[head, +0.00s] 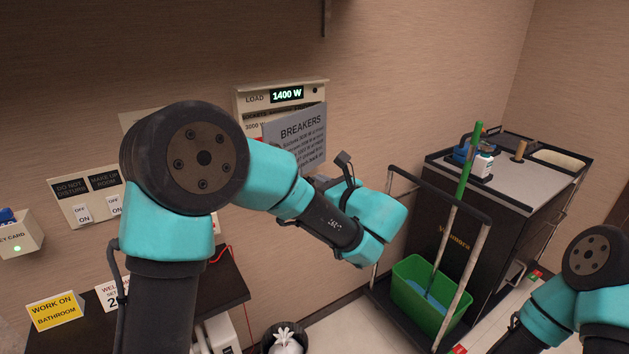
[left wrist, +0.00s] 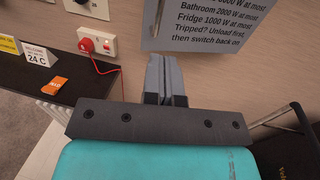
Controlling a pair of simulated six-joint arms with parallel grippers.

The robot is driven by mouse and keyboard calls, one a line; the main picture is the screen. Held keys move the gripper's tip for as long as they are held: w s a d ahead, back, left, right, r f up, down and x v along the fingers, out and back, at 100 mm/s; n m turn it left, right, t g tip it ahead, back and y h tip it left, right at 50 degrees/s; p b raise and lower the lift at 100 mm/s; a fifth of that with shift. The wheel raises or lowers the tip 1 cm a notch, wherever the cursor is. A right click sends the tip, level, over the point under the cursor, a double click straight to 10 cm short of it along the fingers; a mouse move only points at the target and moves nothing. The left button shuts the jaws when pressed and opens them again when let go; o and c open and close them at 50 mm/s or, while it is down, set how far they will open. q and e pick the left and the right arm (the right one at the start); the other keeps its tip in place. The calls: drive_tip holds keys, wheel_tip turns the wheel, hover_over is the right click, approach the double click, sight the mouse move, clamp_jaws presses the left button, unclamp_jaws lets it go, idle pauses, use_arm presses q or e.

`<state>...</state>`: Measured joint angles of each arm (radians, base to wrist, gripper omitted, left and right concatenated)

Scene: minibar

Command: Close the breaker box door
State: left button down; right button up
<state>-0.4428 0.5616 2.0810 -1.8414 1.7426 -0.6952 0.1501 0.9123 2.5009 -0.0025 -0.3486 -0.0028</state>
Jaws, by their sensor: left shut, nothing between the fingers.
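The breaker box (head: 240,101) is on the wall at the upper middle of the head view, below a lit 1400 W load display. Its grey door (head: 297,128), printed BREAKERS, stands at an angle, with part of the box face showing to its left. The door's lower part also shows at the top of the left wrist view (left wrist: 212,25). In the head view my left arm hides the fingers. My right gripper is out of view.
A dark cart (head: 490,215) with a green bucket (head: 428,296) stands right of the box. A dark counter (head: 228,281) at lower left carries signs. A red plug with a cord sits in a wall socket (left wrist: 98,42). Switch plates (head: 85,195) are on the left wall.

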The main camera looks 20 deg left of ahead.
use_arm(q)
drive_tip(key=x, duration=1.2)
drive_tip(key=shift+a, duration=0.2)
drive_tip(key=shift+w, duration=0.15)
